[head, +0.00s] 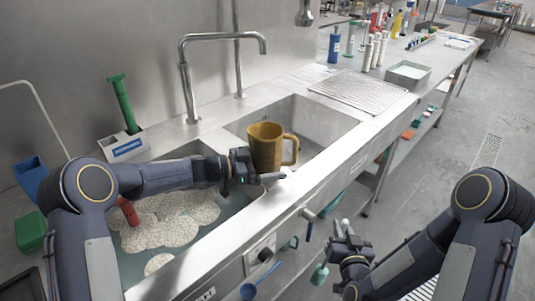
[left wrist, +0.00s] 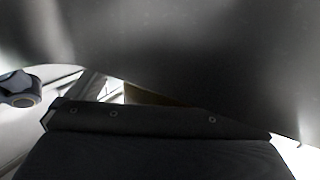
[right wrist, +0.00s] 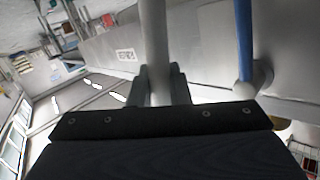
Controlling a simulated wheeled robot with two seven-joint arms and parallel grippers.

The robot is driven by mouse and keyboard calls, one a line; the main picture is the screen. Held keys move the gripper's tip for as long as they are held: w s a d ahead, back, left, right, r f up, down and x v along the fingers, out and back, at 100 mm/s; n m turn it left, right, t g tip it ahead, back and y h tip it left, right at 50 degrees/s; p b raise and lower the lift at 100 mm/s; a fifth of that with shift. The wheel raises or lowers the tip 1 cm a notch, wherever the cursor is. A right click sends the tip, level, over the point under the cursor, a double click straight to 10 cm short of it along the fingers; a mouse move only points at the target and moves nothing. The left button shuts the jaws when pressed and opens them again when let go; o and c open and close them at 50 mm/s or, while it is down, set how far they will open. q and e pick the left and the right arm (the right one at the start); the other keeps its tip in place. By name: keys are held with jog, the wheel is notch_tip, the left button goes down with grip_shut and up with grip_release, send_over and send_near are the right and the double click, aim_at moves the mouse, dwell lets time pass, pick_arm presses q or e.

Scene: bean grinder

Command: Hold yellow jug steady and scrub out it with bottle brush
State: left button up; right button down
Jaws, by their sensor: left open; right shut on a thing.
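The yellow jug (head: 263,147) stands upright at the front rim of the sink divider in the head view, its handle to the right. My left gripper (head: 262,178) is open at the jug's lower near side; whether it touches is unclear. The left wrist view is mostly dark, with a small brownish strip (left wrist: 150,97) that may be the jug. My right gripper (head: 345,240) is in front of the counter, shut on a pale handle (right wrist: 154,45), which appears to be the bottle brush's. A teal end (head: 320,274) shows below that gripper.
The left basin holds foam (head: 168,218) and a red object (head: 128,211); the right basin (head: 318,122) looks empty. A blue ladle (head: 260,282) and other tools hang along the counter front. A tall faucet (head: 187,80) rises behind. A drying rack (head: 358,90) lies right.

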pick_arm(q)
jog(key=c, duration=0.7)
jog(key=shift+o, duration=0.2)
